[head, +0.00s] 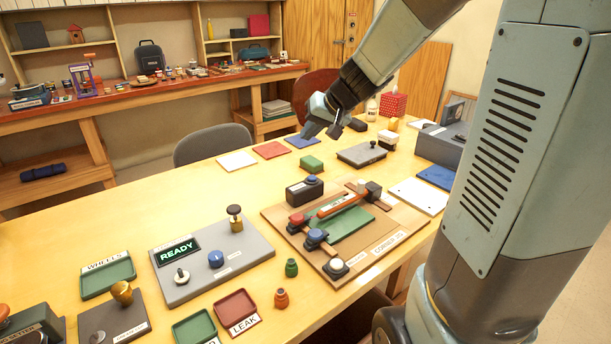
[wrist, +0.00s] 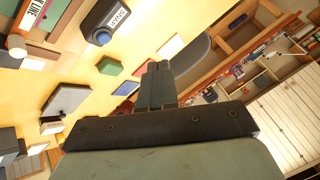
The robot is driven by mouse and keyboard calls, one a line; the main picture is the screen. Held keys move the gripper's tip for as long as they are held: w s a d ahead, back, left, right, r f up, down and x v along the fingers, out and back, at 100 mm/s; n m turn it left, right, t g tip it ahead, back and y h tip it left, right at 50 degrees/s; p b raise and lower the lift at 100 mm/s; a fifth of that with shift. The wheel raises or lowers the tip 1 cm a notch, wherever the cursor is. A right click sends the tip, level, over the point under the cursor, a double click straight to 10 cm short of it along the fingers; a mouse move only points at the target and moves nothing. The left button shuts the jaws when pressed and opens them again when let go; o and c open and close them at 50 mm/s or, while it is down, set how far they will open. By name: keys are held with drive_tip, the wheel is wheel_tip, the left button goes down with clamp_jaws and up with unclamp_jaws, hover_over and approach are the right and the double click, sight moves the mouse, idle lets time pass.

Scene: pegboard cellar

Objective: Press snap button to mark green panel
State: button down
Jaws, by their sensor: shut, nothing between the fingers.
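The snap button box (head: 304,194) is a dark block with a blue button (head: 311,179) on top, standing at the back left edge of the corner jig (head: 388,236). In the wrist view its side reads SNAP (wrist: 121,18), and the blue button (wrist: 103,38) faces up. The green panel (head: 347,224) lies flat in the jig, partly under an orange bar (head: 339,205). My gripper (head: 318,132) is shut and empty, in the air beyond the box, apart from it. In the wrist view its fingers (wrist: 157,85) are together.
A green block (head: 311,164) lies on the table behind the snap box. A READY console (head: 212,265) stands left of the jig, with small trays (head: 235,308) in front. Red and blue clamp knobs (head: 315,235) stand on the jig. A grey chair (head: 213,145) is at the far edge.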

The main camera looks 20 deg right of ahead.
sight(314, 178)
drive_tip(key=w+d+f+m, duration=0.1)
drive_tip(key=w+d+f, duration=0.1)
drive_tip(key=w+f, duration=0.2)
drive_tip(key=w+d+f+m+t, duration=0.1)
drive_tip(key=w+d+f, duration=0.1)
drive_tip(key=w, duration=0.4)
drive_tip(key=shift+w+d+f+h, duration=0.3)
drive_tip(key=shift+w+f, duration=0.1)
drive_tip(key=shift+f, duration=0.45)
drive_tip(key=shift+f, duration=0.1)
drive_tip(key=shift+f, duration=4.3)
drive_tip(key=shift+f, duration=0.85)
drive_tip(key=shift+r, duration=0.95)
drive_tip(key=shift+r, duration=0.1)
drive_tip(key=shift+r, duration=2.4)
